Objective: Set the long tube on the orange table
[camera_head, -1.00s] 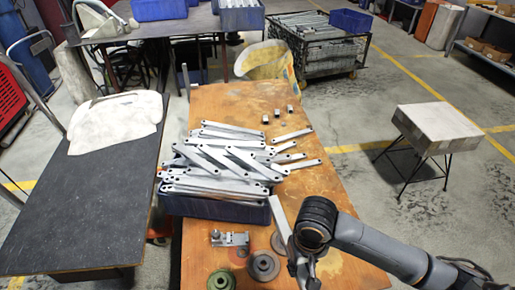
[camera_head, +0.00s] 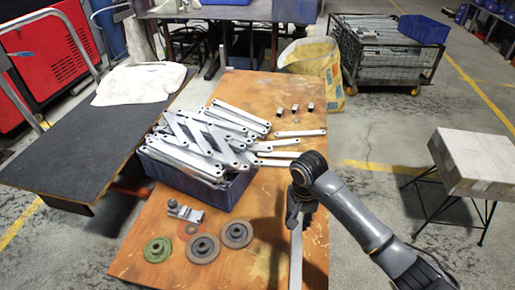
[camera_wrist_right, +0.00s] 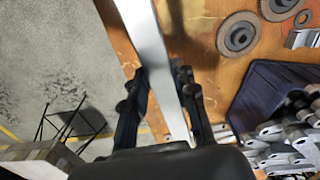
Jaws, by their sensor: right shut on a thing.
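The long tube (camera_head: 296,262) is a pale grey metal bar in my right gripper (camera_head: 298,222). In the head view it runs from the fingers toward the bottom edge, over the right part of the orange table (camera_head: 150,225). In the right wrist view the tube (camera_wrist_right: 150,50) passes between the two dark fingers (camera_wrist_right: 165,100) and leaves the top of the picture. I cannot tell whether it touches the table. Its far end is cut off in both views. My left gripper is not in view.
A blue crate (camera_head: 215,195) heaped with metal brackets (camera_head: 205,140) stands on the table. Several loose bars and three small blocks (camera_head: 295,109) lie behind and right of it. Round discs (camera_head: 236,234) and a small metal fixture (camera_head: 185,211) lie in front. Bare wood shows at the front.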

